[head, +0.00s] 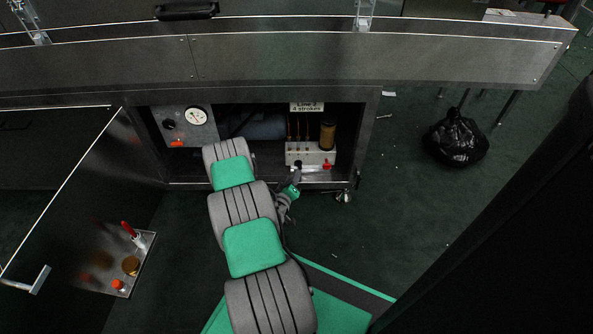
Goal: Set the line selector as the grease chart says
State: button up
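A small chart label (307,107) hangs at the top of an open compartment under the machine. Its last line reads "4 strokes"; the line number above is too small to read surely. Below it is a pale metal block (312,153) with several thin copper-coloured pipes and an amber cylinder (327,134). A red knob or lever (327,165) sits low on the block's right side; I cannot tell whether it is the line selector or how it is set. My gripper (298,177) is just below the block's front; its fingers are too small and dark to read.
A gauge panel (186,127) with a red lever (177,143) stands left in the compartment. An open door (75,205) is at the left, with a metal plate (105,274) holding red-topped items. A black bag (456,138) lies on the right floor.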

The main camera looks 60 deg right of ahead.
aim_at(298, 167)
jog(key=b+x, duration=0.2)
jog(key=x, duration=0.4)
jog(key=shift+f, duration=0.1)
jog(key=shift+d, duration=0.2)
jog(key=shift+c, duration=0.3)
grip_shut()
